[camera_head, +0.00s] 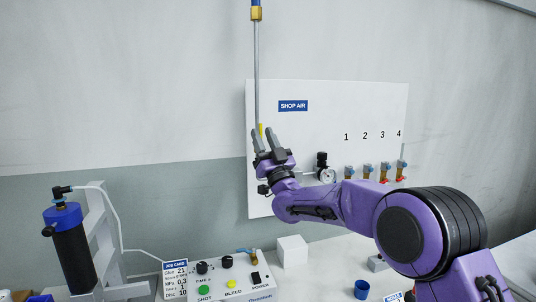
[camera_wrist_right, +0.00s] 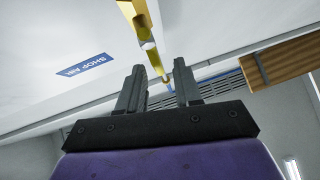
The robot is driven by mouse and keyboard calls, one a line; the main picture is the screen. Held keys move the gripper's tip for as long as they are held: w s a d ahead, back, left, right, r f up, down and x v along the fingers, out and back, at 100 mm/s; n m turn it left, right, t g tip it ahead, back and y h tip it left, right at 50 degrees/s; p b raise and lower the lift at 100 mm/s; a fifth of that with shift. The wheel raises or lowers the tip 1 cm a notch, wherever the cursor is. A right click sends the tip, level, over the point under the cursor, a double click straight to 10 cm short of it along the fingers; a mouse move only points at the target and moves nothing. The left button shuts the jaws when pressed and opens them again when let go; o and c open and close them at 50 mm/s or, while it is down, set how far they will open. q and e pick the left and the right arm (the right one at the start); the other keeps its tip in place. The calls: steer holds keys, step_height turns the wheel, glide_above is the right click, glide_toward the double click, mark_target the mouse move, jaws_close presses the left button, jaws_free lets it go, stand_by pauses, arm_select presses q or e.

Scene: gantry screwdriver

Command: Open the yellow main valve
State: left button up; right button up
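The yellow main valve shows as a small yellow piece (camera_head: 262,129) on the pipe at the left side of the SHOP AIR panel, mostly hidden behind my right gripper. In the right wrist view a yellow bar (camera_wrist_right: 138,20) runs down from the top edge towards the gap between the fingers. My right gripper (camera_head: 264,130) points up in front of the panel. Its two fingers stand apart with a clear gap in the right wrist view (camera_wrist_right: 160,68). I cannot tell whether they touch the yellow part. My left gripper is not in view.
The white SHOP AIR panel (camera_head: 330,105) carries several numbered small valves (camera_head: 367,171) and a gauge (camera_head: 326,176). Below stand a control box (camera_head: 230,283), a white block (camera_head: 292,250), a blue cup (camera_head: 362,289) and a black cylinder with a blue cap (camera_head: 72,258).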

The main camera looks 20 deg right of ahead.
steer(key=b+v, duration=0.2)
steer(key=v, duration=0.5)
steer(key=shift+s+f, duration=0.15)
steer(key=shift+f, duration=0.1)
